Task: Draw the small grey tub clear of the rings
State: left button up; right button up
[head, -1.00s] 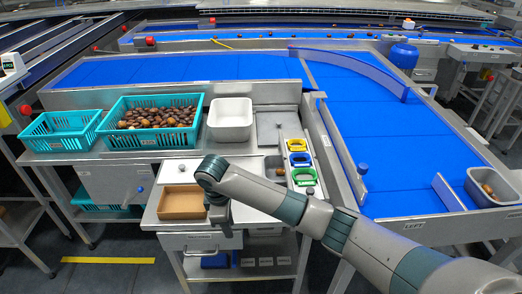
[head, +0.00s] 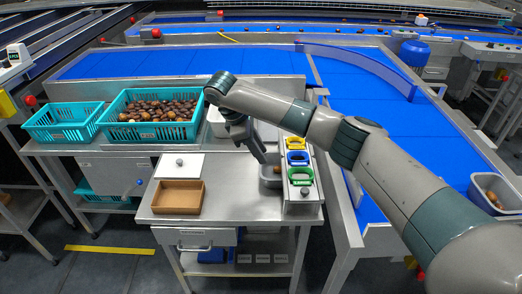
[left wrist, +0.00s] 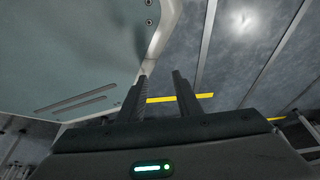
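The small grey tub (head: 271,183) sits on the steel bench, close against the left side of the ring rack. The yellow ring (head: 295,143), blue ring (head: 297,158) and green ring (head: 300,176) lie in a row in that rack. My right gripper (head: 261,158) points down at the tub's back left rim, and its fingertips overlap the rim in the picture. I cannot tell whether it touches or grips the tub. In the left wrist view my left gripper (left wrist: 160,82) has its fingers apart with nothing between them; it is outside the head view.
A brown tray (head: 178,197) and a white board with a knob (head: 180,165) lie left on the bench. Teal baskets (head: 150,137) stand behind, one full of dates. A white bin (head: 216,125) is partly hidden by my right arm. Bare steel lies in front of the tub.

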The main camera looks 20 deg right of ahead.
aim_at(278, 180)
jog(key=shift+f, duration=0.15)
